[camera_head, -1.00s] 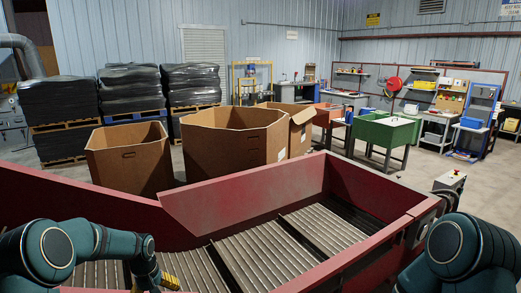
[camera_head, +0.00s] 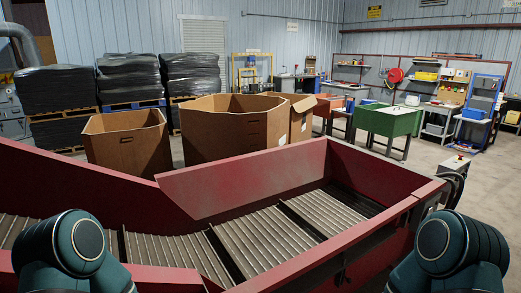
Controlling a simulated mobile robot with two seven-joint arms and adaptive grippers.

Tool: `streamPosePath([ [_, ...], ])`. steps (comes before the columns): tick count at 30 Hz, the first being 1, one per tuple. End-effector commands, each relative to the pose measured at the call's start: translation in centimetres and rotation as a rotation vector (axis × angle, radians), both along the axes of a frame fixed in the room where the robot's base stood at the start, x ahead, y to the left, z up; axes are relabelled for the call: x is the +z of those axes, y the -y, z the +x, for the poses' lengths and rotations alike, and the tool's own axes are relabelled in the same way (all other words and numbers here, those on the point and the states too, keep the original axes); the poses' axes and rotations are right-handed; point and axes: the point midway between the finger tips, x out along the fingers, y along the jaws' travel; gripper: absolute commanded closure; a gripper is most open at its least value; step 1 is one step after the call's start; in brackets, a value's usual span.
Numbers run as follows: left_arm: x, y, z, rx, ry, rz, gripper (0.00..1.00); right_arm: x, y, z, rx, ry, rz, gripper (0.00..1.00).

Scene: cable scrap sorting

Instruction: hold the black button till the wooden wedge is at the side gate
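A long conveyor with dark red side walls (camera_head: 245,182) crosses the camera_head view. Its ribbed grey belt (camera_head: 262,243) has dark cross bars, and I see no wooden wedge on the visible part. A small grey box (camera_head: 455,166) stands past the conveyor's right end, with a tiny reddish spot on top. I cannot make out a black button on it or elsewhere. No side gate can be told apart. Only upper parts of my two arms show at the lower left and lower right. Both grippers are out of view.
Large open cardboard boxes (camera_head: 128,150) stand behind the conveyor. Black-wrapped pallet stacks (camera_head: 130,78) are at the back left. A green bin on legs (camera_head: 388,120) and workbenches stand at the back right. Open floor lies to the right of the conveyor.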

Motion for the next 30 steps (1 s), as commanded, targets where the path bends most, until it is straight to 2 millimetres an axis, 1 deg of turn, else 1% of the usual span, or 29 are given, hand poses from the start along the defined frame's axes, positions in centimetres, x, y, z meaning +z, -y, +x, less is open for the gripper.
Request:
streamPosePath([
  [4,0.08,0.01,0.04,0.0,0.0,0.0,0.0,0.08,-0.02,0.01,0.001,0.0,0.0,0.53],
  [5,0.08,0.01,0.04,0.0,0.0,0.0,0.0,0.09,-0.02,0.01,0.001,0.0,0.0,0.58],
  [6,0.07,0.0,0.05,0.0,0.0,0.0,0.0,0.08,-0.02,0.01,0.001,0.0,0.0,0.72],
  [8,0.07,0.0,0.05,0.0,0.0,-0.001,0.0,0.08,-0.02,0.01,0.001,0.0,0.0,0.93],
  [9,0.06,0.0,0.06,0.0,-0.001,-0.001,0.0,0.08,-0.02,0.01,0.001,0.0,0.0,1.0],
  [30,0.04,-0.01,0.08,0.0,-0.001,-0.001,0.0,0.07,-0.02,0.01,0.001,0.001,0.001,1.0],
])
